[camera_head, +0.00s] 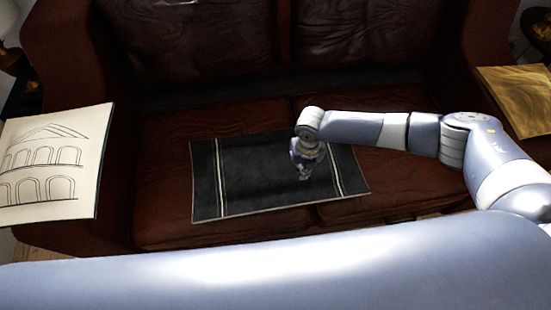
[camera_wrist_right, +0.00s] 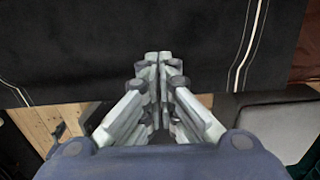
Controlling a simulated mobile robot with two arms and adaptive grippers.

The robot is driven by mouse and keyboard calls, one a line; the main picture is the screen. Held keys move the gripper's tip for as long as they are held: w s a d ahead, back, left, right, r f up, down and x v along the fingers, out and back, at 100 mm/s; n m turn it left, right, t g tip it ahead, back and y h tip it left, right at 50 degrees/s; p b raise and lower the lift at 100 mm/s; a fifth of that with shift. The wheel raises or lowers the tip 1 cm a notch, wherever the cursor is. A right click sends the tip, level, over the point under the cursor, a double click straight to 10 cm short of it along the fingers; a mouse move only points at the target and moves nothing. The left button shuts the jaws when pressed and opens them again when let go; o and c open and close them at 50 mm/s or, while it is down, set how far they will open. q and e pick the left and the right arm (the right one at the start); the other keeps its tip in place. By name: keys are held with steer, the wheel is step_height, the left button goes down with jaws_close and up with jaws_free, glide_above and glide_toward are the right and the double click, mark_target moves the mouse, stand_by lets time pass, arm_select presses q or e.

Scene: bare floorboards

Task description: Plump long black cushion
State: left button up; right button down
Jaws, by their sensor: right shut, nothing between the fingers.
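The long black cushion (camera_head: 258,182) lies flat across the seat of the brown leather sofa, with pale stripes near both short ends. My right gripper (camera_head: 304,174) points down over the cushion, right of its middle. In the right wrist view the cushion (camera_wrist_right: 90,45) fills the upper part, and the gripper's fingers (camera_wrist_right: 160,65) are shut with nothing between them. I cannot tell whether the fingertips touch the cloth. My left gripper is not in view.
The brown sofa (camera_head: 180,115) has a backrest behind the cushion and arms at both sides. A panel with an arch drawing (camera_head: 45,160) stands at the left. Floorboards (camera_wrist_right: 35,125) show below the cushion's edge.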

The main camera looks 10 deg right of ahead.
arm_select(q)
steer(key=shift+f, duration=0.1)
arm_select(e)
steer(key=shift+f, duration=0.1)
steer(key=shift+f+b, duration=0.75)
steer(key=shift+f, duration=0.05)
steer(key=shift+f+b, duration=0.65)
steer(key=shift+f, duration=0.25)
steer(key=shift+r, duration=0.15)
steer(key=shift+r+p, duration=0.45)
steer(key=shift+p, duration=0.15)
step_height(320, 180, up, 4)
steer(key=p, duration=0.3)
steer(key=shift+p, duration=0.35)
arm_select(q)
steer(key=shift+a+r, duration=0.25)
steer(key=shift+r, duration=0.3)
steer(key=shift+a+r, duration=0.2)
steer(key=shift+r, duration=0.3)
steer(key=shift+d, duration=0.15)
